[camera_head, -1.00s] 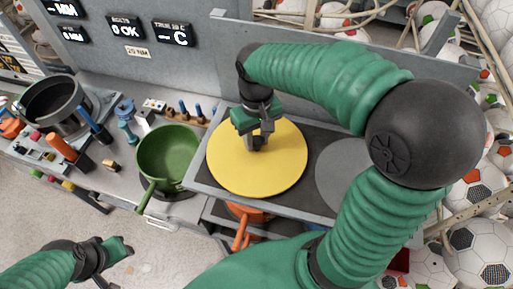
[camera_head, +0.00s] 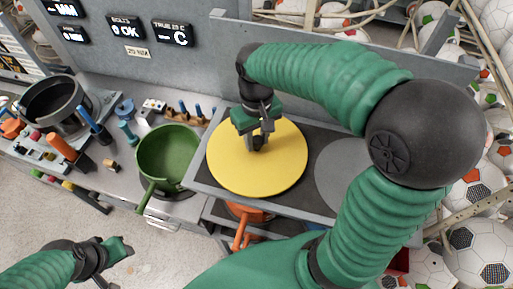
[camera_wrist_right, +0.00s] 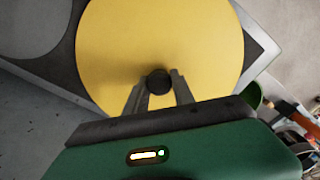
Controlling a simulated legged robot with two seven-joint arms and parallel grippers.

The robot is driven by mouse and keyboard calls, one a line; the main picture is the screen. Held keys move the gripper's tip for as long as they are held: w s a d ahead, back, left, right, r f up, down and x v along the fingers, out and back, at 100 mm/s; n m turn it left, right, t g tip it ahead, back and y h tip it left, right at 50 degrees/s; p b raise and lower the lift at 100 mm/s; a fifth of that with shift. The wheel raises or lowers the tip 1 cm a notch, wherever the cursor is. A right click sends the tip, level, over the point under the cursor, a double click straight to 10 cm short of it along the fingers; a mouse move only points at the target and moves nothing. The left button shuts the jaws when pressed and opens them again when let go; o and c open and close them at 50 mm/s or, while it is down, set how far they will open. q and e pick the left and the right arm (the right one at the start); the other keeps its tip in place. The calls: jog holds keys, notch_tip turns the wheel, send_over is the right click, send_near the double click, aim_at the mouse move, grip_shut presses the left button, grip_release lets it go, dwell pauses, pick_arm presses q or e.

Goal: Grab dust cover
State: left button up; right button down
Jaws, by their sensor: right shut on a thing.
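The dust cover is a yellow round disc (camera_head: 275,170) with a dark knob at its middle. It lies flat on the dark top of a grey-framed shelf. In the right wrist view the yellow disc (camera_wrist_right: 200,40) fills the upper middle, with its black knob (camera_wrist_right: 158,80) between the fingers. My right gripper (camera_head: 258,143) points down at the disc's middle and is shut on the knob. The fingers also show in the right wrist view (camera_wrist_right: 158,90). My left gripper (camera_head: 125,246) is at the lower left, far from the disc; its jaw opening is not clear.
A green pan (camera_head: 168,155) stands left of the shelf, its handle toward the front. A grey disc (camera_head: 342,172) lies right of the yellow one. An orange-handled pan (camera_head: 242,235) is under the shelf. A dark pot (camera_head: 52,98) and tools stand at the left.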

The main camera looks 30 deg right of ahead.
aim_at(256, 137)
dwell(0.5)
jog(key=shift+r, duration=0.5)
notch_tip(256, 137, up, 2)
jog(key=shift+w+r+b, duration=0.1)
jog(key=shift+r+b, duration=0.05)
jog(key=shift+b, duration=0.2)
jog(key=w+a+r+b, duration=0.1)
jog(key=a+b, duration=0.3)
jog(key=a, duration=1.2)
jog(key=shift+w+r, duration=0.2)
jog(key=shift+r, duration=0.2)
